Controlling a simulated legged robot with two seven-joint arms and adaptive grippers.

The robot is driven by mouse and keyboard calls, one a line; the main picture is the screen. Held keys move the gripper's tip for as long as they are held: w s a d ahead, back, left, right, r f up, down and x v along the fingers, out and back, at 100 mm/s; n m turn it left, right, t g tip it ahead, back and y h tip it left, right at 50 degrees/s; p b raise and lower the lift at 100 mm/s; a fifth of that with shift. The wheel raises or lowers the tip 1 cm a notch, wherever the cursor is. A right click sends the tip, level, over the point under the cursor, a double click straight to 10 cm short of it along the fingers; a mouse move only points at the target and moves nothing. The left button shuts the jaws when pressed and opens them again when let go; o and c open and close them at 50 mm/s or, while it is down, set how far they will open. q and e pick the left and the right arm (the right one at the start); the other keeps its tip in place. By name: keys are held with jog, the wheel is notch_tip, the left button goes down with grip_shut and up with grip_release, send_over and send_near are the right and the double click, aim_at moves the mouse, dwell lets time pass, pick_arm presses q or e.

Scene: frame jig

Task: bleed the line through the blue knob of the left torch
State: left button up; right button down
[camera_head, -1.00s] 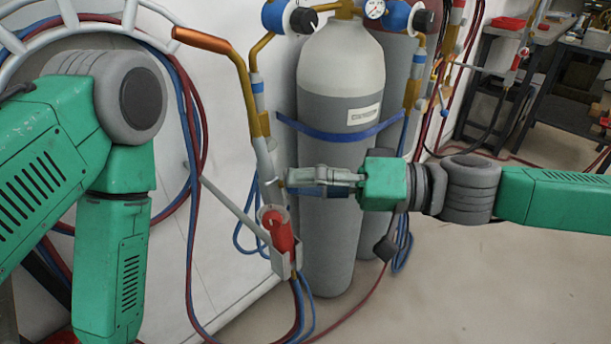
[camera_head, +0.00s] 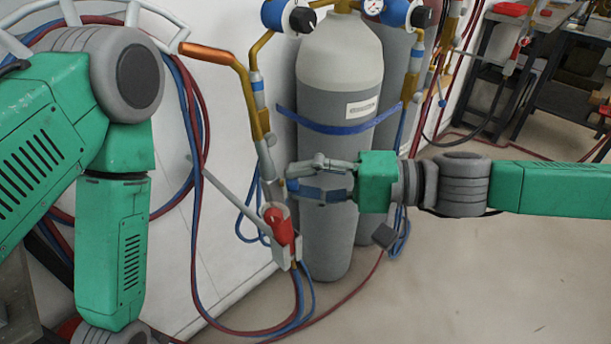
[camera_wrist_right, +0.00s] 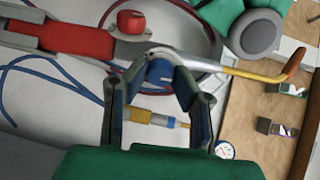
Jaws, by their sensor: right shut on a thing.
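The left torch (camera_head: 262,122) stands tilted at the wall, with a copper tip, brass neck and grey body. The torch also shows in the right wrist view (camera_wrist_right: 200,62), running across the top. Its blue knob (camera_wrist_right: 159,72) sits between the fingers of my right gripper (camera_wrist_right: 160,80) in that view. In the head view my right gripper (camera_head: 288,179) comes from the right and is shut on the knob, which its fingers hide there. A red part (camera_head: 278,226) is lower on the torch, with a red knob (camera_wrist_right: 131,21) in the wrist view. My left gripper is out of view.
A grey gas cylinder (camera_head: 338,70) with a blue strap (camera_head: 340,128) stands just behind my right gripper. Red and blue hoses (camera_head: 196,230) hang at the left and loop to the floor. A workbench (camera_head: 520,60) is at the back right; the right floor is mostly clear.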

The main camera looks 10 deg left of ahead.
jog(key=shift+w+f, duration=0.1)
jog(key=c, duration=1.5)
grip_release()
jog(key=shift+o, duration=0.9)
jog(key=shift+a, duration=0.15)
jog(key=d+r, duration=0.1)
jog(key=d, duration=1.1)
jog(key=shift+w+r, duration=0.1)
